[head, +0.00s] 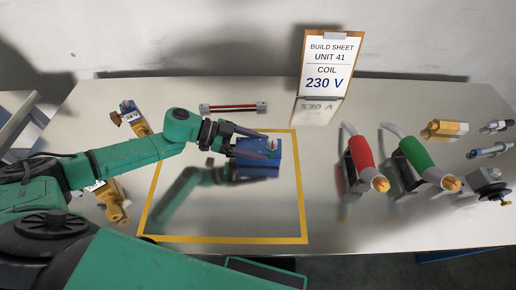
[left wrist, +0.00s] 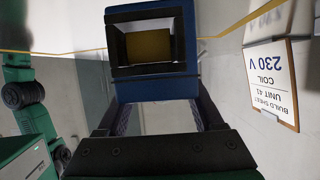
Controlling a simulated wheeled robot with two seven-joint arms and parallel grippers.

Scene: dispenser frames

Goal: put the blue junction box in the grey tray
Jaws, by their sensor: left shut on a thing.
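The blue junction box (head: 262,158) is inside the right part of the yellow outline on the table, near its back edge. My left gripper (head: 238,143) comes from the left and is shut on it. In the left wrist view the box (left wrist: 150,88) sits between the two fingers (left wrist: 160,105); its open face shows a dark recess with a yellow-brown block inside. I cannot tell whether the box touches the table. I cannot make out a grey tray for sure in either view. My right gripper is out of view.
A build sheet (head: 325,65) reading coil 230 V stands at the back. A red-and-grey bar (head: 233,108) lies behind the outline. Red (head: 360,152) and green (head: 420,155) handled tools stand to the right, with several fittings beyond. Yellow-brown parts (head: 115,203) lie at the left. The outlined area's front is clear.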

